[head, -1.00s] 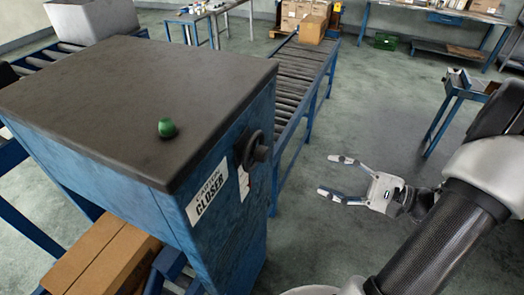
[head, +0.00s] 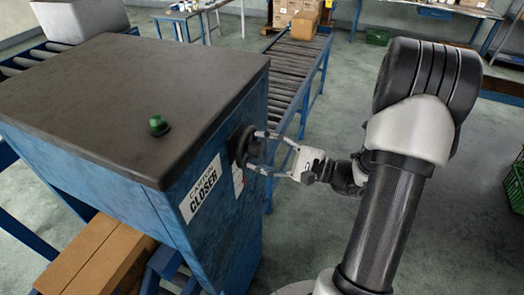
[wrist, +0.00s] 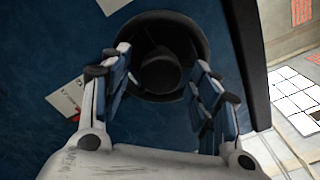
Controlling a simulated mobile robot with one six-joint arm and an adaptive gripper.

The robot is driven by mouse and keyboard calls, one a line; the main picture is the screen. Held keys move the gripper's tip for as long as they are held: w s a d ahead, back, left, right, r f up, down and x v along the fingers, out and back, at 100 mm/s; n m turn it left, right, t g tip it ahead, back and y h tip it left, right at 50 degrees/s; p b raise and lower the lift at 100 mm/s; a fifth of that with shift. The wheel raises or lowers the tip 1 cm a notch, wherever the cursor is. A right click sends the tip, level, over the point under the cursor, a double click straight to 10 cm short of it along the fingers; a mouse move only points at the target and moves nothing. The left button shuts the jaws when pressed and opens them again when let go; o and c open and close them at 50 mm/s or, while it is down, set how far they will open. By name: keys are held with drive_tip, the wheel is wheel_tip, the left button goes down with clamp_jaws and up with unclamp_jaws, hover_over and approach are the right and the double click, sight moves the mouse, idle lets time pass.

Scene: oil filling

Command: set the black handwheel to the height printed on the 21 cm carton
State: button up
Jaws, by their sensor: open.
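The black handwheel (head: 243,146) is mounted on the side of the blue carton closer machine (head: 225,215). In the wrist view the handwheel (wrist: 192,27) shows as a dark round rim with a hub in its middle. My gripper (head: 262,153) is open, its fingers pointing at the wheel. In the wrist view my gripper's fingers (wrist: 160,85) stand to either side of the hub; whether they touch the wheel, I cannot tell. A brown carton (head: 100,255) lies at the machine's lower left; no printed height is readable on it.
A white label (head: 200,190) reading "CARTON CLOSER" and a green button (head: 158,125) are on the machine. A small paper tag (wrist: 68,98) is beside the wheel. A roller conveyor (head: 300,65) runs behind, with cartons at its far end. The floor at right is mostly open.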

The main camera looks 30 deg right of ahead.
drive_tip(key=shift+w+a, duration=0.1)
drive_tip(key=shift+a, duration=0.05)
drive_tip(key=c, duration=1.1)
drive_tip(key=shift+o, duration=0.2)
